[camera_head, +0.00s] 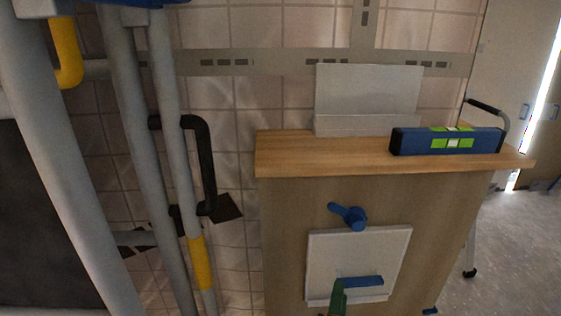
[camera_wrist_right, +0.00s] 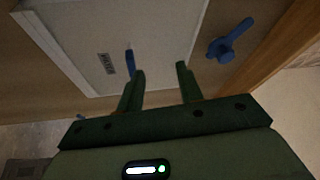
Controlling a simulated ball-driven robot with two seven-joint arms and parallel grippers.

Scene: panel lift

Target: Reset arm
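A white panel (camera_head: 355,262) sits low on the front of a wooden cabinet, and it also fills the upper part of the right wrist view (camera_wrist_right: 90,35). It has a blue handle (camera_head: 362,281) near its lower edge. A blue latch (camera_head: 350,215) is on the wood just above the panel; it also shows in the right wrist view (camera_wrist_right: 230,42). My right gripper (camera_head: 337,290) is green and in front of the panel. In the wrist view its two fingers (camera_wrist_right: 161,76) stand apart with nothing between them. The handle's end (camera_wrist_right: 129,62) shows beside one fingertip; contact is unclear. My left gripper is not in view.
A blue spirit level (camera_head: 446,141) and a white angled board (camera_head: 368,92) are on the cabinet's wooden top (camera_head: 300,153). Grey pipes with yellow sections and a black handle (camera_head: 205,165) stand at left. Floor (camera_head: 500,245) is open at right.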

